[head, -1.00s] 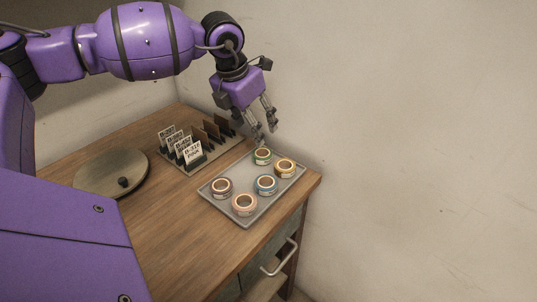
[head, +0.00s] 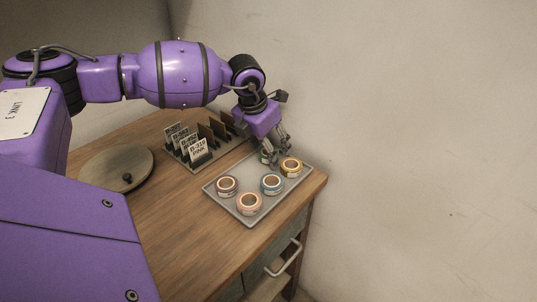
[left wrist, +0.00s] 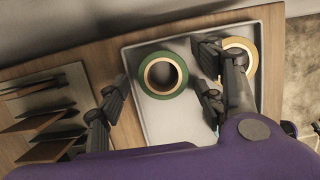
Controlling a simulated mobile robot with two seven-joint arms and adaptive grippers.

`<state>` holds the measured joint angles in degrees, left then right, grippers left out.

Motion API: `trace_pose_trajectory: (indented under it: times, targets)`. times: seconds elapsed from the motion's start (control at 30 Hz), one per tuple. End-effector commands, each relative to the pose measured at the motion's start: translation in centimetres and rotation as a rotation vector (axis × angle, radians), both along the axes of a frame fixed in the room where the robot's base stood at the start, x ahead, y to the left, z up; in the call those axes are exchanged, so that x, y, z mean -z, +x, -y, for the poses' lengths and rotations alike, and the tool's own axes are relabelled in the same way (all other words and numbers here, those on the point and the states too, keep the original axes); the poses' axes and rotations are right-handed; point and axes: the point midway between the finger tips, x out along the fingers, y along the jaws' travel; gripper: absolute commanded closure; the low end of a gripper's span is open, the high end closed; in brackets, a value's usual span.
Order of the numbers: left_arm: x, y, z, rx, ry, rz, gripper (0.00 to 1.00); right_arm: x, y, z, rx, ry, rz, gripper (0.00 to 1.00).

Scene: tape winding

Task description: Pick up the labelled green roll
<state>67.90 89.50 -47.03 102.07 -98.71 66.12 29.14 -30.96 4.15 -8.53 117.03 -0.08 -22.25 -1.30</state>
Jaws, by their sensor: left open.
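The green roll (left wrist: 144,84) lies on the grey tray (left wrist: 178,125) in the left wrist view, with a tan core showing. In the head view the green roll (head: 264,156) is mostly hidden behind the fingers, at the tray's far corner. My left gripper (head: 275,155) is just above it, pointing down. In the left wrist view my left gripper (left wrist: 160,98) is open, with one finger on each side of the roll and nothing held. No label on the roll can be read. My right gripper is not in view.
The tray also holds a yellow roll (head: 291,167) close beside the right finger, a blue roll (head: 271,184), a pink roll (head: 249,204) and a purple roll (head: 227,186). A card rack (head: 205,159) stands left of the tray. A round plate (head: 116,166) lies farther left.

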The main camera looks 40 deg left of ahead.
Motion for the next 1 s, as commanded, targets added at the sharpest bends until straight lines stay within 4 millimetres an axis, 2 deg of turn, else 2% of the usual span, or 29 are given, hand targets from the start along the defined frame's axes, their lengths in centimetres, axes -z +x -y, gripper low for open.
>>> trace_pose_trajectory:
  times: [0.03, 0.3, 0.33, 0.73, 0.93, 1.0]
  targets:
    - [0.0, 0.0, 0.0, 0.000, 0.000, 0.000, 0.38, 0.0, 0.2, -0.1, -0.001, 0.001, 0.004, 0.60]
    - [0.0, 0.0, 0.0, 0.000, -0.001, -0.001, 0.74, -0.2, 1.0, -0.3, -0.004, 0.003, 0.018, 0.60]
    - [0.0, 0.0, 0.0, 0.000, -0.001, -0.001, 0.75, -0.3, 1.0, -0.3, -0.003, 0.004, 0.017, 0.60]
    - [-0.5, 0.0, 0.0, 0.000, -0.001, -0.001, 0.76, -0.1, 0.3, -0.1, -0.001, 0.002, 0.006, 0.60]
    - [-3.2, 0.1, 0.0, 0.002, 0.001, 0.002, 0.76, 0.0, -0.1, -0.1, 0.002, 0.001, -0.001, 0.60]
    - [-4.3, -0.9, 0.4, 0.003, 0.002, 0.001, 0.76, 0.1, -0.2, -0.1, 0.002, 0.001, -0.002, 0.60]
